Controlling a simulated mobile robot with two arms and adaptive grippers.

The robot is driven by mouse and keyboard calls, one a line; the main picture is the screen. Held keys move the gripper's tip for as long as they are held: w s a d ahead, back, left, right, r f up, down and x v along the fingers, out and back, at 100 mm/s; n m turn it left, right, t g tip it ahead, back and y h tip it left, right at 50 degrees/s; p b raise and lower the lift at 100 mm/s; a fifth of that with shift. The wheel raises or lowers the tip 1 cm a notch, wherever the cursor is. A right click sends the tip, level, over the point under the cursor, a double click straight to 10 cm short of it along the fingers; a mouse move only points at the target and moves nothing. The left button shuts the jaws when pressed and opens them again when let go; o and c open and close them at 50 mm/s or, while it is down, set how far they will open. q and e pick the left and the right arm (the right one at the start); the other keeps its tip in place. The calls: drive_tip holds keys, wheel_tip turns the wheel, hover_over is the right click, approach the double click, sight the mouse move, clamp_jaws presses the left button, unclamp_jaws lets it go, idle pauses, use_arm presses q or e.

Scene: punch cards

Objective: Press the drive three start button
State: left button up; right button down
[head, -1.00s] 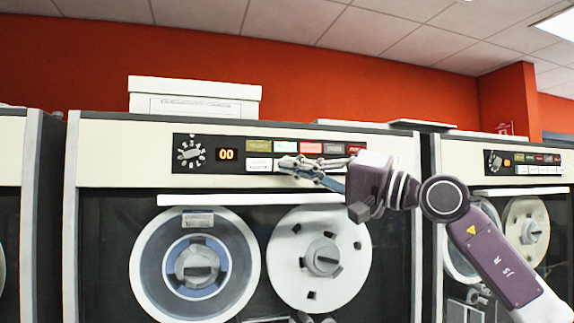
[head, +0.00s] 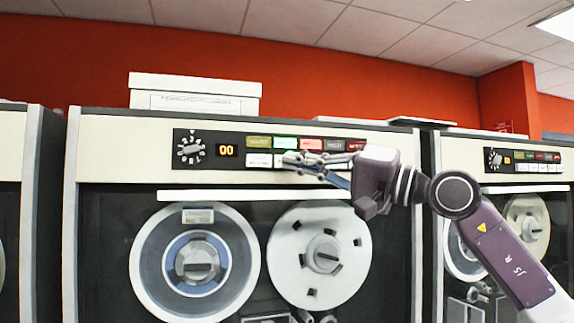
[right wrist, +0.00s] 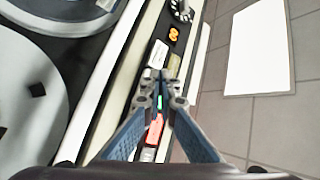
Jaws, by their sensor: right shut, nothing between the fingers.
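The control panel (head: 203,162) of the middle tape drive has two rows of buttons. A green button (head: 285,142) is in the top row, between an olive button (head: 259,142) and a pinkish-red button (head: 311,144). My right gripper (head: 287,159) is shut and empty, with its tips at the panel just below the green button, partly covering the lower row. In the right wrist view, its tips (right wrist: 162,76) lie over the panel and green shows between the fingers. I cannot tell whether the tips touch a button. The button labels are too small to read. My left gripper is out of view.
The panel also carries a dial (head: 190,149) and an orange "00" display (head: 227,150). Two tape reels (head: 195,215) (head: 319,214) sit below. A white box (head: 193,95) stands on top. Another drive (head: 503,177) stands to the right.

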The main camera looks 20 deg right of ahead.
drive_tip(key=s+b, duration=0.2)
drive_tip(key=s, duration=0.3)
idle(0.4)
idle(0.7)
